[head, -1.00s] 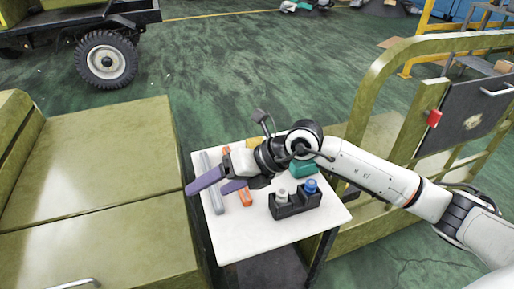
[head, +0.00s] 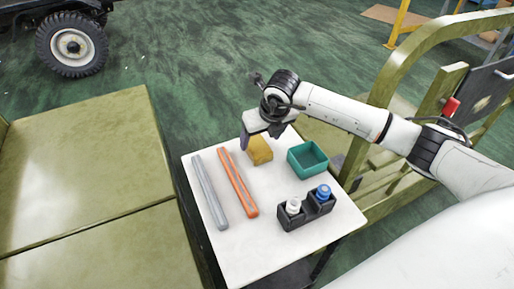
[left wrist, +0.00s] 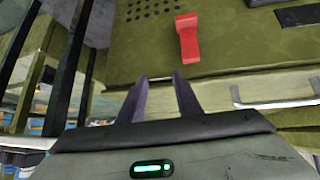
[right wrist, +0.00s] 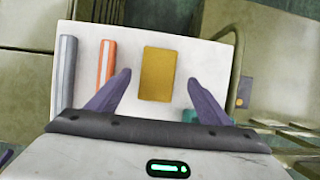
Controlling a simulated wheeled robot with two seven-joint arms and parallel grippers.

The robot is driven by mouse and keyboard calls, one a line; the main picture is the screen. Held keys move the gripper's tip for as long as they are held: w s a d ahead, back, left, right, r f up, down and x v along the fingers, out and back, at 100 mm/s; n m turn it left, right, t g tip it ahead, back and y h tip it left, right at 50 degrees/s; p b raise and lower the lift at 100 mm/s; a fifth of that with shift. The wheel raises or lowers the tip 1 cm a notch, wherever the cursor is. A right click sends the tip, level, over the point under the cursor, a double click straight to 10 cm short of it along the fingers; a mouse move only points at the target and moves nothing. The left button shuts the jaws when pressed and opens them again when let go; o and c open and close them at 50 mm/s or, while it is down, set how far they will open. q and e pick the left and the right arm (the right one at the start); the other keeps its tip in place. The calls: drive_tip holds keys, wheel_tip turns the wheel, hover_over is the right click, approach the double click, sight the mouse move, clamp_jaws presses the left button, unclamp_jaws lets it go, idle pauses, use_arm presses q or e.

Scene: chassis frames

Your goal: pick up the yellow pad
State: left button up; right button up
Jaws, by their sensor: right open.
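The yellow pad (head: 259,150) lies on the white table at its far side. In the right wrist view the pad (right wrist: 157,74) is a flat yellow rectangle, between and just beyond the spread fingertips. My right gripper (head: 258,140) is over the far edge of the table, close to the pad, with its fingers pointing down. The right wrist view shows this gripper (right wrist: 166,75) open and empty. My left gripper (left wrist: 160,80) shows only in the left wrist view; its fingers are apart with nothing between them.
On the white table (head: 255,250) lie a grey bar (head: 209,192) and an orange bar (head: 238,182) left of the pad. A teal bin (head: 307,159) is right of it. A black holder (head: 307,211) with white and blue bottles is nearer. A red lever (left wrist: 187,38) shows in the left wrist view.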

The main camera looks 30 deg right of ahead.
sight(258, 145)
drive_tip(key=shift+x, duration=2.4)
drive_tip(key=shift+a+f, duration=0.15)
drive_tip(key=shift+a, duration=0.05)
drive_tip(key=shift+c, duration=0.2)
drive_tip(key=c, duration=1.1)
